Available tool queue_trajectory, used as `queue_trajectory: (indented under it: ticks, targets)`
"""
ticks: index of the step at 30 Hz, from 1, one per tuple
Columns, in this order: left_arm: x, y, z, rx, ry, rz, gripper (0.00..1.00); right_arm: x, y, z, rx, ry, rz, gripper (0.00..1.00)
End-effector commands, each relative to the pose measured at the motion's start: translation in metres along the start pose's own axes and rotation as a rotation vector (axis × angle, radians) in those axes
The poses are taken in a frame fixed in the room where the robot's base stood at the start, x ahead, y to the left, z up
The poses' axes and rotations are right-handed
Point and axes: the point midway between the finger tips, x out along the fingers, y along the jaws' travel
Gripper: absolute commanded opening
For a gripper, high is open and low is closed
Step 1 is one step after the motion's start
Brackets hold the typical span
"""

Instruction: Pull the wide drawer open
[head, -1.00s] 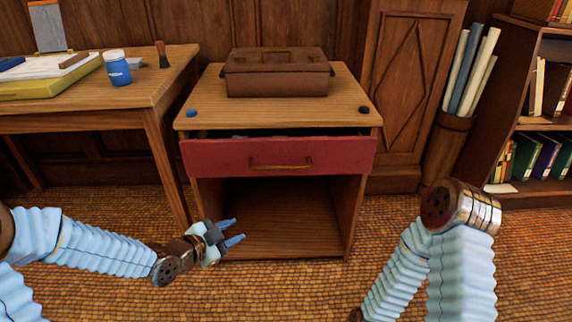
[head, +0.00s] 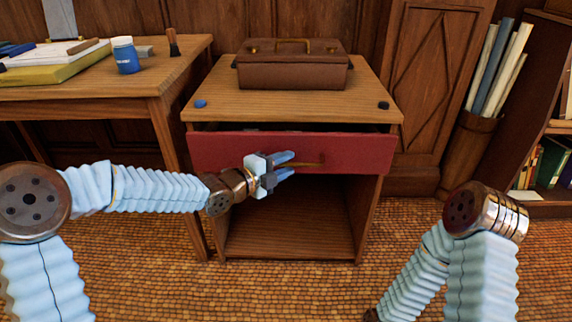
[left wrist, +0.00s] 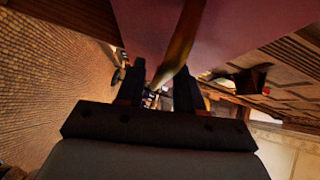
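The wide drawer has a red front (head: 360,149) under the wooden top of a small cabinet. It stands slightly ajar, with a dark gap above the front. Its brass handle (head: 318,163) is partly hidden behind my left gripper (head: 293,164), which is right in front of it in the head view. In the left wrist view the two dark fingers of my left gripper (left wrist: 160,88) are apart. The handle (left wrist: 182,42) reaches down between them, with space beside it; I cannot tell whether they touch.
A brown case (head: 292,72), a blue knob-like piece (head: 200,104) and a black one (head: 384,105) are on the cabinet top (head: 300,108). A side table (head: 120,88) stands at left. The compartment (head: 300,220) below the drawer looks empty.

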Motion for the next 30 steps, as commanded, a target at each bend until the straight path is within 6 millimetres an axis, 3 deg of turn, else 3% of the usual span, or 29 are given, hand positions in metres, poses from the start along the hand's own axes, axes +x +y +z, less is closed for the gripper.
queue_trajectory:
  ticks: [11, 19, 30]
  targets:
    - [0.0085, 0.0006, 0.0003, -0.001, -0.001, 0.002, 0.37, 0.0, -0.0001, 0.0, 0.0, 0.0, 0.0, 0.0]
    - [0.0083, 0.0007, 0.0002, -0.001, -0.001, 0.002, 0.0, 0.0, -0.0001, 0.0, 0.0, 0.0, 0.0, 0.0]
    - [0.0078, 0.0016, -0.0002, 0.0, -0.001, 0.002, 0.0, 0.0013, 0.0005, -0.0001, 0.0, 0.0, 0.0, 0.0]
